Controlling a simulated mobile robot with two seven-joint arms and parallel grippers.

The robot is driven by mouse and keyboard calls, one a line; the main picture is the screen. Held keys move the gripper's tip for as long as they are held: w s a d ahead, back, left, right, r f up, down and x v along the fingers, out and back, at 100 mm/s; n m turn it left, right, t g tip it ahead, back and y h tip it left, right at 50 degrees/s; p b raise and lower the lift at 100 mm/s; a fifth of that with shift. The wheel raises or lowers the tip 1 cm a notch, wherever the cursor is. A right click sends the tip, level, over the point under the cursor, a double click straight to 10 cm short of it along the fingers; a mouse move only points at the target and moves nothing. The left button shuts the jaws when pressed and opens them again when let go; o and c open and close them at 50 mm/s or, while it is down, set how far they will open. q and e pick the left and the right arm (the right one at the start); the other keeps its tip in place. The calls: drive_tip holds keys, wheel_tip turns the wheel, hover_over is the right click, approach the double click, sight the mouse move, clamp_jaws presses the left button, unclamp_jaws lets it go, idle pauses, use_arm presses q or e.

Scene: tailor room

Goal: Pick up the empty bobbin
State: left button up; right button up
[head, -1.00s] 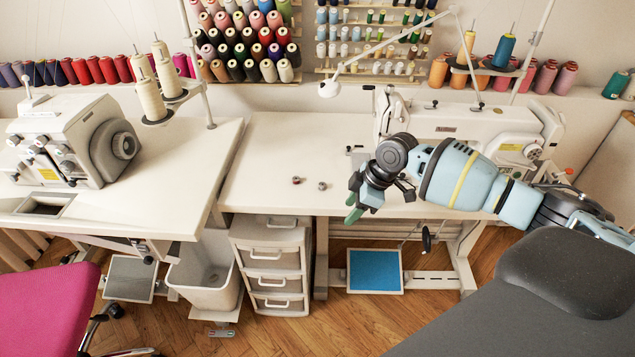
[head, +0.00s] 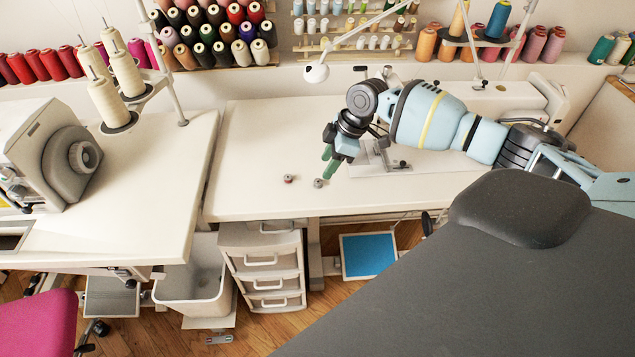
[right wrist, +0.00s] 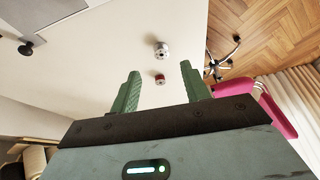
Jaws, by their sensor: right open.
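Two small bobbins rest on the white sewing table (head: 250,140). The empty bobbin (head: 318,183) is bare silver-grey and the right one of the two in the head view. In the right wrist view the empty bobbin (right wrist: 161,49) is the farther one. The other bobbin (head: 289,179) is wound with red; it also shows in the right wrist view (right wrist: 160,80), nearer and between the fingers. My right gripper (head: 329,161) is open, with green fingers pointing down near the empty bobbin. It is apart from both bobbins. My left gripper is not in view.
A sewing machine (head: 500,100) stands behind my right arm. An overlock machine (head: 60,150) and cone threads (head: 108,103) are on the left table. The tabletop around the bobbins is clear; its front edge lies close by. Drawers (head: 262,262) stand below.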

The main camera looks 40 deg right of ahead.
sight(322, 181)
drive_tip(key=shift+w+a+f, duration=0.1)
drive_tip(key=shift+f, duration=0.1)
drive_tip(key=shift+a+f, duration=0.1)
drive_tip(key=shift+f, duration=0.25)
drive_tip(key=x, duration=0.4)
drive_tip(key=shift+f, duration=0.25)
clamp_jaws()
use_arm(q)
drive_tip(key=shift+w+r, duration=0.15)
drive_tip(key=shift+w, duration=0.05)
use_arm(e)
drive_tip(key=shift+r, duration=0.1)
